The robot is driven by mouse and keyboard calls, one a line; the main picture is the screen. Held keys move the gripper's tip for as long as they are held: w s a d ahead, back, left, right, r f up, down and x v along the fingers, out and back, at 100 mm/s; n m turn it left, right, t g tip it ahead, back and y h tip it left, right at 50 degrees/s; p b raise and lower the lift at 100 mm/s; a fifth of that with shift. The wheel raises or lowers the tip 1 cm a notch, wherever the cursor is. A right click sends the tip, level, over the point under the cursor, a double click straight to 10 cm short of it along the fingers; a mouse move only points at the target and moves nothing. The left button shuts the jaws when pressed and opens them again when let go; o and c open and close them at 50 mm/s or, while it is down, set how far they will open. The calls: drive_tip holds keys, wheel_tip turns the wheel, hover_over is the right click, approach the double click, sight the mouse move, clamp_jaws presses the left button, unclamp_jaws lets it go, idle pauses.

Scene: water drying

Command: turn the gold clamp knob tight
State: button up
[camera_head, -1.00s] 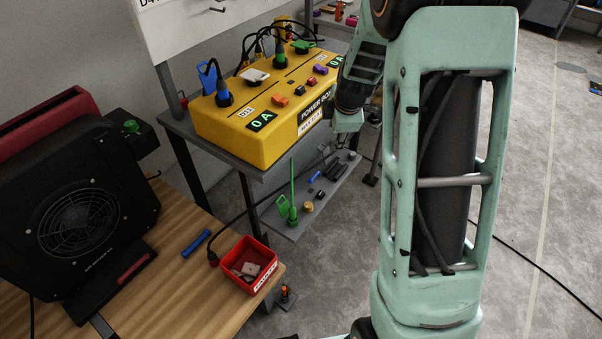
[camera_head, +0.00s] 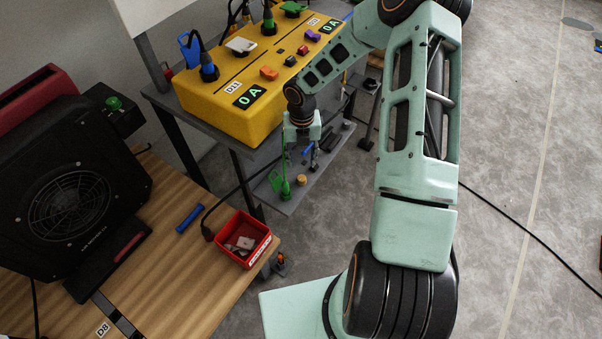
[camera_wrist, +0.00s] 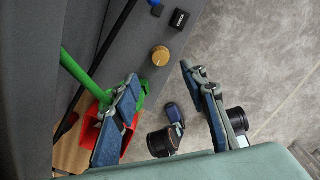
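A round gold knob (camera_head: 301,180) stands on the grey lower shelf below the power box. In the wrist view the knob (camera_wrist: 161,55) lies beyond my fingertips, roughly in line with the gap between them, and nothing touches it. My gripper (camera_head: 300,158) is open and empty, pointing down above the shelf. In the wrist view its two blue-padded fingers (camera_wrist: 158,76) are spread wide. Whether the knob belongs to a clamp does not show.
A green tool (camera_head: 281,184) with an upright rod stands left of the knob, close to my left finger in the wrist view. A red bin (camera_head: 243,240) sits on the wooden table. The yellow power box (camera_head: 240,108) stands above the shelf. A black block (camera_wrist: 179,18) lies beyond the knob.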

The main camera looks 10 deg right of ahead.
sight(302, 177)
wheel_tip(302, 177, down, 9)
drive_tip(key=shift+f+b, duration=0.2)
drive_tip(key=shift+b, duration=0.35)
clamp_jaws()
